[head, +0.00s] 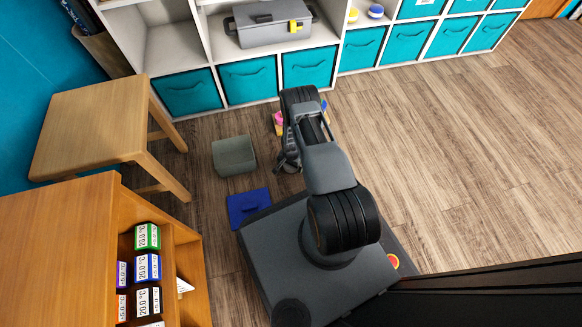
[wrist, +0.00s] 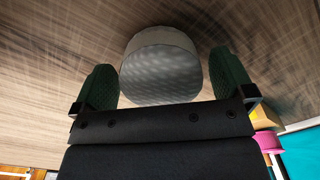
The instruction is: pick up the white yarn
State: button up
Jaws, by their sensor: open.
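A pale grey-white rounded thing (wrist: 160,62), seemingly the white yarn, shows in the wrist view. It has a smooth band at the top and a finely patterned face below. My gripper (wrist: 163,72) is open, with one dark green finger to the left of this thing and one to the right. In the head view my gripper (head: 290,161) is low over the floor, and my arm hides the white yarn.
Pink and yellow items (head: 279,121) lie close beyond my gripper, partly hidden. A grey-green box (head: 234,156) and a blue item (head: 248,207) are on the floor to its left. Shelves with teal bins (head: 250,80) stand behind. The wooden floor (head: 455,165) at right is clear.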

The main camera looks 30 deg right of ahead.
jog(key=shift+f, duration=0.2)
jog(key=c, duration=0.9)
